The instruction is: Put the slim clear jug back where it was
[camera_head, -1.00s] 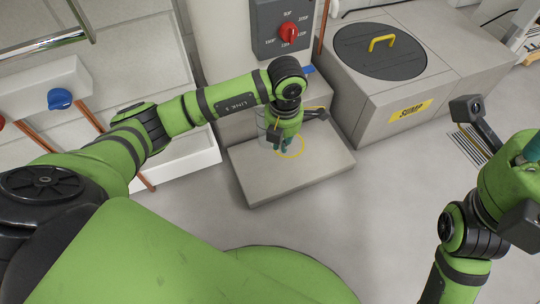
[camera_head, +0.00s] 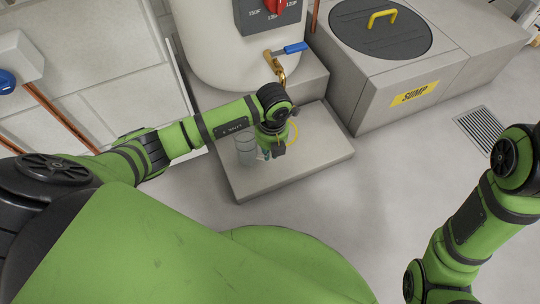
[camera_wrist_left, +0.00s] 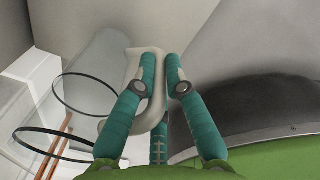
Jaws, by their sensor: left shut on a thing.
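The slim clear jug (camera_head: 246,150) is a see-through cylinder over the left part of the grey slab (camera_head: 310,165). My left gripper (camera_head: 270,152) is just right of it, pointing down. In the left wrist view the jug (camera_wrist_left: 98,70) shows black rings around its clear body. Its pale handle (camera_wrist_left: 132,85) is between the fingers of my left gripper (camera_wrist_left: 161,72), which is shut on it. I cannot tell whether the jug's base touches the slab. A yellow ring (camera_head: 294,132) on the slab is partly hidden behind the gripper. My right gripper is out of view.
A white tank (camera_head: 215,60) with a brass tap (camera_head: 277,65) and blue lever (camera_head: 295,48) stands behind the slab. The sump box (camera_head: 370,100) with its dark lid stands at right. The floor before the slab is clear.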

